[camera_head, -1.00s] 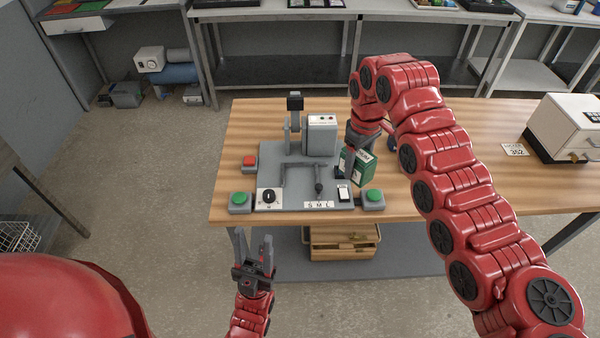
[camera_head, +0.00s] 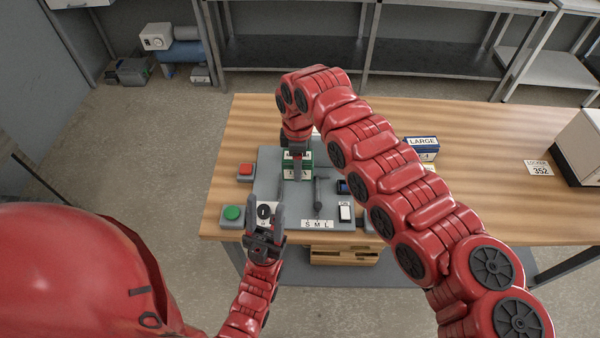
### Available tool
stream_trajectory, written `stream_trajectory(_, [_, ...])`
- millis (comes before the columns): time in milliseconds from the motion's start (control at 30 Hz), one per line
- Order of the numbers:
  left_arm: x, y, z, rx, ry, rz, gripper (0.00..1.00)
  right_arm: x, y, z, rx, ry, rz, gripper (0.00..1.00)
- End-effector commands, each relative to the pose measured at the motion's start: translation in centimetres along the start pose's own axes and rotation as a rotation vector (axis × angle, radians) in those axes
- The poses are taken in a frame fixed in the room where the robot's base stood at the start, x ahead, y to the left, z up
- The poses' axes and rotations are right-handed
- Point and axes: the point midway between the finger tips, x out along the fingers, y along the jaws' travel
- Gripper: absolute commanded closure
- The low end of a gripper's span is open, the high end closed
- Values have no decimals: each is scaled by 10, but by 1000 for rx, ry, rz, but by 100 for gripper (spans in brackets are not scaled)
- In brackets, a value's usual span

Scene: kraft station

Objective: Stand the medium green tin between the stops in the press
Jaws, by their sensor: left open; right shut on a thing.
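The green tin (camera_head: 289,170) with a white label is held upright in my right gripper (camera_head: 297,165). It is over or on the grey base plate of the press (camera_head: 264,185), left of the black-knobbed lever (camera_head: 318,190). I cannot tell whether it touches the plate. My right arm hides the press column and head, and the stops cannot be made out. My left gripper (camera_head: 265,215) is open and empty, fingers pointing up the picture, at the plate's front left edge by the rotary knob.
A red button (camera_head: 246,172) and a green button (camera_head: 231,217) flank the plate's left side. An S M L label (camera_head: 317,224) and a white switch (camera_head: 345,213) are at its front. A blue box marked LARGE (camera_head: 422,148) stands right of my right arm. The table's right part is mostly clear.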

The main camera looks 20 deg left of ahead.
Motion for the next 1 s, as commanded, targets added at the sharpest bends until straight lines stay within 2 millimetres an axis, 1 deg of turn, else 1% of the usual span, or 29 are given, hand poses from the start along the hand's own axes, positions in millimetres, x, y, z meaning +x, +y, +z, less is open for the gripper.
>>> stream_trajectory(33, [9,0,-2,0,0,0,50,6,-3,1,0,-3,-10,100])
stream_trajectory(100, [12,-1,-2,0,0,0,50,17,-1,0,0,0,-3,100])
stream_trajectory(267, [19,-1,-3,0,0,0,50,34,-1,0,0,-1,-2,100])
stream_trajectory(400, [25,-1,-4,0,0,0,50,57,-2,0,2,-2,-6,100])
stream_trajectory(467, [25,-1,-4,0,0,0,50,60,-1,1,2,-1,-3,100])
stream_trajectory(667, [23,-1,-4,0,0,0,50,60,0,1,2,-1,0,100])
stream_trajectory(767, [19,-1,-3,0,0,0,50,64,0,1,3,-1,0,100])
stream_trajectory(800, [19,-1,-3,0,0,0,50,64,0,1,3,-1,0,36])
stream_trajectory(867, [21,-1,-3,0,0,0,50,63,0,1,3,-1,0,25])
stream_trajectory(900, [21,-1,-3,0,0,0,50,63,0,1,3,0,0,18])
stream_trajectory(967, [21,-1,-3,0,1,0,50,63,0,1,3,0,0,8])
stream_trajectory(1000, [21,-1,-3,0,0,0,50,63,0,1,3,0,0,8])
